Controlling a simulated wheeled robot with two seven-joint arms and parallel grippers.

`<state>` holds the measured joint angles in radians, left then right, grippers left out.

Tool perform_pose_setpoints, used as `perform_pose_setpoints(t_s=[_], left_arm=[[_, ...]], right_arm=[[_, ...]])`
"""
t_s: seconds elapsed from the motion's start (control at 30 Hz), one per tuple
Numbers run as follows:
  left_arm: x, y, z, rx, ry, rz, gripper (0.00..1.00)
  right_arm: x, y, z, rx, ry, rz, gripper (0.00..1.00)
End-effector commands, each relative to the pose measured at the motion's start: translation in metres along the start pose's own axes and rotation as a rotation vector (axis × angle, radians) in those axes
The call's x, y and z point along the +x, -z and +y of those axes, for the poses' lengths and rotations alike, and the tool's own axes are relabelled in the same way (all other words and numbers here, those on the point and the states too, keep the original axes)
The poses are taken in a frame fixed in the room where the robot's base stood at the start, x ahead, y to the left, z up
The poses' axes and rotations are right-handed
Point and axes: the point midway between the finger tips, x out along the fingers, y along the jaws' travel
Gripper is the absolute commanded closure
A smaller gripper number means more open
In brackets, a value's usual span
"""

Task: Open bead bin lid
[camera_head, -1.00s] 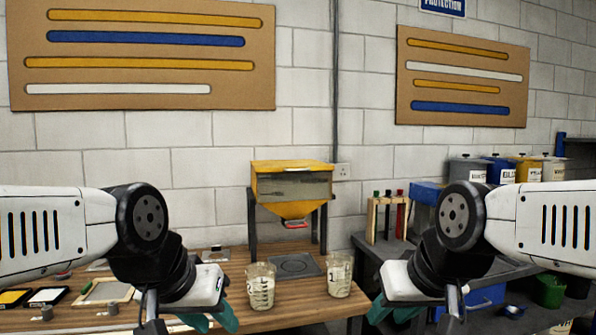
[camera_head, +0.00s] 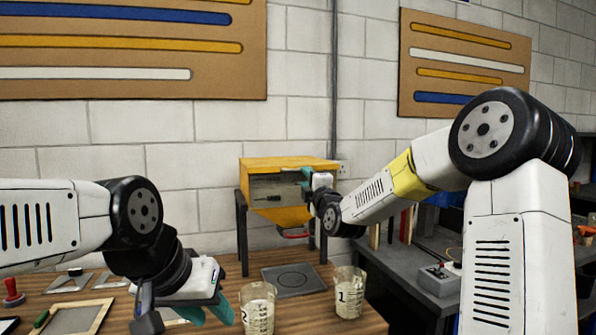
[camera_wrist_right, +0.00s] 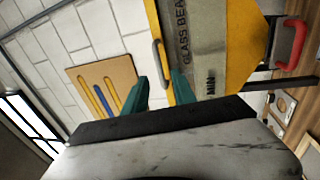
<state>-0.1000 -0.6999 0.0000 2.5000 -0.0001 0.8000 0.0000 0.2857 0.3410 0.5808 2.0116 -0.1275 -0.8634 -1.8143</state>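The bead bin is a yellow hopper (camera_head: 272,216) with a grey front on a dark stand against the wall. Its yellow lid (camera_head: 270,163) lies shut on top. In the right wrist view the lid (camera_wrist_right: 160,20) carries a grey bar handle (camera_wrist_right: 158,42). My right gripper (camera_head: 306,174) is at the right front of the bin, at lid height. In the wrist view its teal fingers (camera_wrist_right: 161,76) are apart, with the handle's near end in line with the gap; contact cannot be told. My left gripper (camera_head: 210,311) is low over the wooden table, fingers apart, empty.
Two jars of beads, marked 2 (camera_head: 257,312) and 1 (camera_head: 349,295), stand in front of the bin. A dark square plate (camera_head: 292,280) lies below its red-handled outlet (camera_head: 293,236). Frames and small tools lie at the left. A grey bench (camera_head: 420,262) stands right.

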Motion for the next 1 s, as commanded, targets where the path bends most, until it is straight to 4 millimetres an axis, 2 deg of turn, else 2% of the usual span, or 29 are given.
perform_pose_setpoints(t_s=[0.43,0.6,0.83,0.87,1.0], left_arm=[[0.0,0.0,0.0,0.0,0.0,0.0,0.64],[0.0,0.0,0.0,0.0,0.0,0.0,0.64],[0.0,0.0,0.0,0.0,0.0,0.0,0.64],[0.0,0.0,0.0,0.0,0.0,0.0,0.64],[0.0,0.0,0.0,0.0,0.0,0.0,0.64]], right_arm=[[0.064,0.001,0.0,0.001,-0.002,0.001,0.68],[0.074,0.001,0.0,0.0,0.0,0.001,0.68],[0.075,0.001,0.0,0.0,0.0,0.001,0.68],[0.075,0.001,0.0,0.0,0.0,0.001,0.7],[0.075,0.001,0.0,0.0,0.0,0.001,0.97]])
